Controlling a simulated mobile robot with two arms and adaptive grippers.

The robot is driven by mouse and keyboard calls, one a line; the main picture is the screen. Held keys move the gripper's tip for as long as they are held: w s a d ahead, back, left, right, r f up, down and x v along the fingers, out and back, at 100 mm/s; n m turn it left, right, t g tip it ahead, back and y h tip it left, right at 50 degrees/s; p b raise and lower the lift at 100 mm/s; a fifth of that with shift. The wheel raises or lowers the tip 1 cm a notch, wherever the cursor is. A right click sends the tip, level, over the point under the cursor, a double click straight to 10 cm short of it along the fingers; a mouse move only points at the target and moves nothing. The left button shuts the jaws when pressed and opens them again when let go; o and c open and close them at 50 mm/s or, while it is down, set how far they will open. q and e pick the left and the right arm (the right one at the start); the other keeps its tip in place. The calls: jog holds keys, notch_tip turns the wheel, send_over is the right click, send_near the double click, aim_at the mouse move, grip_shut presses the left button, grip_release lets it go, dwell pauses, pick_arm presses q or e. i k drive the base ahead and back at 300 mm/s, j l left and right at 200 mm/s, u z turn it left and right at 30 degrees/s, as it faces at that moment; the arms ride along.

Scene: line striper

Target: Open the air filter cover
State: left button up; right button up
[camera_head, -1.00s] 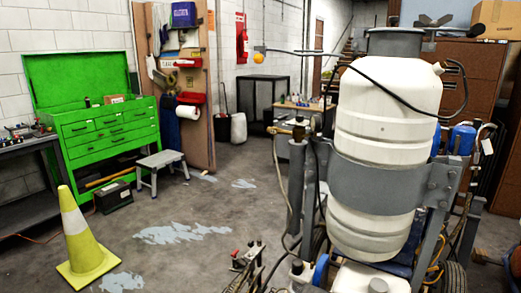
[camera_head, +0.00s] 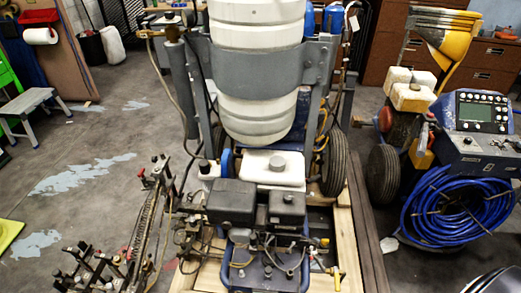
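The line striper stands in the middle of the head view, with a large white tank (camera_head: 257,35) held by a grey band. Low at its front is the engine, with a white fuel tank (camera_head: 270,170) behind two black box-shaped covers. One black cover (camera_head: 232,201) is on the left and a smaller black cover (camera_head: 287,209) is on the right. I cannot tell for sure which is the air filter cover. Both look closed. Neither of my grippers shows in this view.
A metal rack with hoses (camera_head: 140,225) stands left of the engine. Wooden beams (camera_head: 350,240) lie around its base. On the right are a blue hose coil (camera_head: 458,205) and a blue control panel (camera_head: 482,112). The paint-stained floor (camera_head: 80,180) at left is mostly clear.

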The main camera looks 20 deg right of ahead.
aim_at(279, 212)
jog(key=i+l+z, duration=0.1)
jog(key=z, duration=0.85)
